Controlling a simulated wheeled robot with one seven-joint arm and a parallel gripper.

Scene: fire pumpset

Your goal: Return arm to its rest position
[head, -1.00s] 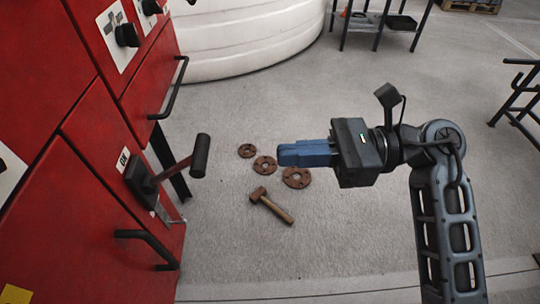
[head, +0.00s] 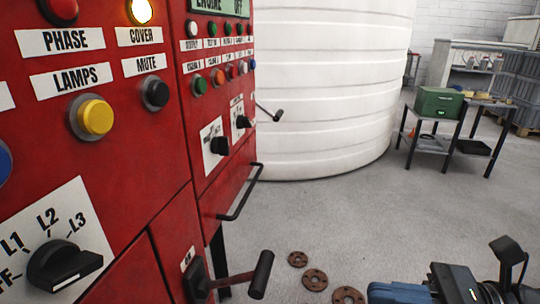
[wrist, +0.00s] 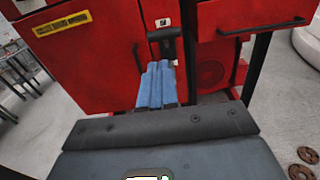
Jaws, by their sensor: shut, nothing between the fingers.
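My gripper (head: 400,292) shows at the bottom right of the head view, with its blue fingers pointing left. In the wrist view its blue fingers (wrist: 157,85) are together with nothing between them. The fingers point toward the red cabinet (wrist: 90,60) and appear below a dark lever switch (wrist: 165,36) on it. In the head view the lever (head: 250,277) stands out from the red cabinet (head: 150,190), left of my gripper, with a gap between them. Most of my arm is out of the head view.
Rusty flanges (head: 315,279) lie on the floor between the cabinet and my gripper. A large white tank (head: 325,90) stands behind. A green toolbox (head: 439,102) sits on a metal table at the right. A drawer handle (head: 242,195) juts from the cabinet. Grey floor is open at the centre right.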

